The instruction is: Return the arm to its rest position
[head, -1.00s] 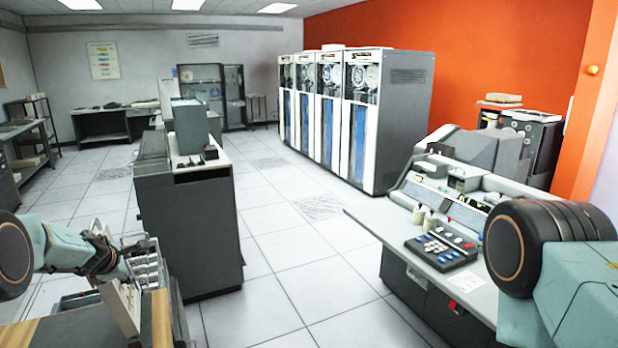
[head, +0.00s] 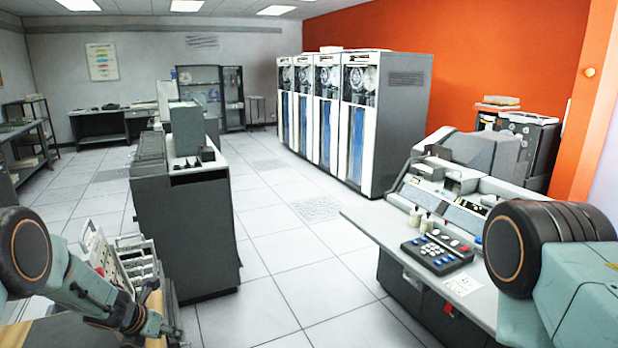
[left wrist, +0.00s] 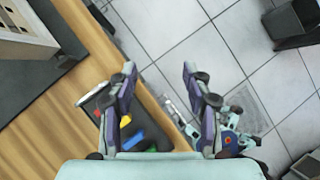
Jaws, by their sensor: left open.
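My left gripper (head: 160,328) shows low at the left of the head view, with its arm coming in from the left and sloping down. In the left wrist view my left gripper (left wrist: 159,72) has two fingers spread well apart, with nothing between them but floor and the table's edge beyond. It is open and empty. The wooden table top (left wrist: 60,125) lies below it on the left. My right gripper is not in view; only the upper part of my right arm shows at the right of the head view.
A dark tray with small coloured pieces (left wrist: 122,122) is beside the left finger. A beige box (left wrist: 22,38) sits on a dark mat. A grey cabinet (head: 205,235) stands beyond the table; a console desk (head: 370,225) stands right. Tiled floor between them is clear.

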